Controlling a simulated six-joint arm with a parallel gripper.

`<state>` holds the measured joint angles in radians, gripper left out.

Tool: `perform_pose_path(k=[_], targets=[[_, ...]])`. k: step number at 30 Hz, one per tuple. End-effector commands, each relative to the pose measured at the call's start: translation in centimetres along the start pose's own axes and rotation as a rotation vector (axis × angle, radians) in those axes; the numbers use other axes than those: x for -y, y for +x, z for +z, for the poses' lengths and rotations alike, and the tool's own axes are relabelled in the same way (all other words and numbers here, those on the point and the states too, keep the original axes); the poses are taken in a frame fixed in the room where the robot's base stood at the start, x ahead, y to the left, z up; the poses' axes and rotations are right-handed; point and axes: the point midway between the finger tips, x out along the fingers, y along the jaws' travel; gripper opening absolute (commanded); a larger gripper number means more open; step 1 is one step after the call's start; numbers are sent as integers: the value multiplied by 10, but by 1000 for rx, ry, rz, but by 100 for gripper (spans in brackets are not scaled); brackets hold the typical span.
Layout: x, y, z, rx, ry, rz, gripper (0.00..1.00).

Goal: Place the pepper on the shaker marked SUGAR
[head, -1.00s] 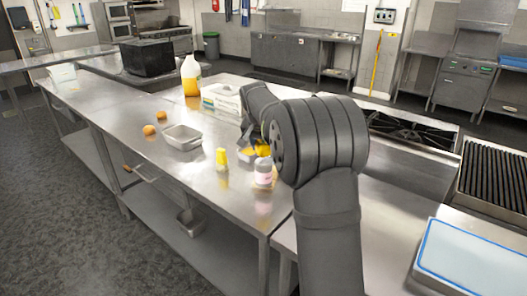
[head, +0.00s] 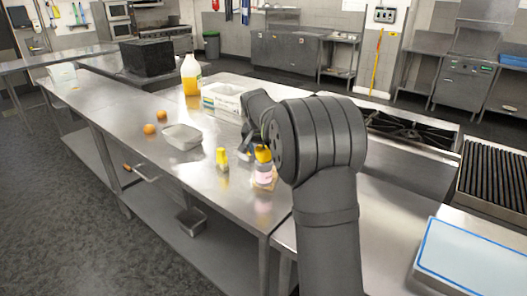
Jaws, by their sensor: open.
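A yellow piece that looks like the pepper (head: 263,154) shows at the top of a pale shaker with a pink label (head: 264,174). It appears to rest on the shaker's top, but the view is too small to show the contact. The shaker stands upright near the counter's right edge; its lettering is not readable. A second, yellow-topped shaker (head: 222,158) stands to its left. My gripper (head: 246,152) is open, just left of the yellow piece and close to it. My arm hides part of the gripper.
A metal pan (head: 182,138) and two orange round items (head: 149,129) (head: 162,115) lie to the left on the steel counter (head: 190,168). A white box (head: 224,99) and a jug of yellow liquid (head: 190,76) stand behind. The counter's front left is clear.

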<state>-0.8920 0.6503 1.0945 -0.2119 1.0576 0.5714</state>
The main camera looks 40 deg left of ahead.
Motion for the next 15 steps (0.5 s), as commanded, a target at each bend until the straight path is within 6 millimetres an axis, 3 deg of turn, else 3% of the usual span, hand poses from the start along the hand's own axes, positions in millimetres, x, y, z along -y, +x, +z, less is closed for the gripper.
perform_pose_path(k=[15], targets=[[1, -98, 0, -3, -1, -2, 68]])
